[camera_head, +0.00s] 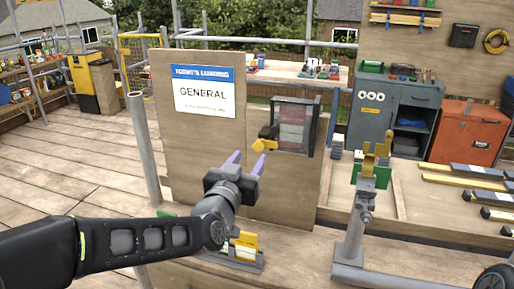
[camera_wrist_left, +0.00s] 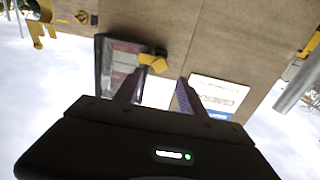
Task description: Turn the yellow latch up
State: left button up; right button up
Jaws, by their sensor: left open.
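The yellow latch (camera_head: 265,143) sits at the left edge of a dark-framed case with a clear front (camera_head: 292,127), mounted on an upright plywood board. The latch points to the left, roughly level, with its tip slightly low. My left gripper (camera_head: 247,163) is open and empty, its two purple fingers pointing toward the board, just below and left of the latch. In the left wrist view, which is upside down, the latch (camera_wrist_left: 153,62) lies just beyond the fingertips (camera_wrist_left: 159,80). I cannot see any contact. My right gripper is not in view.
A "GENERAL" sign (camera_head: 205,94) is on the board left of the case. A grey post (camera_head: 145,150) stands at the board's left edge. A pole with brass-coloured fittings (camera_head: 375,160) stands to the right. A small rack (camera_head: 240,255) lies below my gripper.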

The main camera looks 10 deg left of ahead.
aim_at(258, 147)
pick_arm(q)
jog(key=w, duration=0.2)
jog(key=w+p, duration=0.1)
jog(key=w, duration=0.4)
jog(key=shift+d, duration=0.25)
jog(key=shift+c, duration=0.3)
grip_shut()
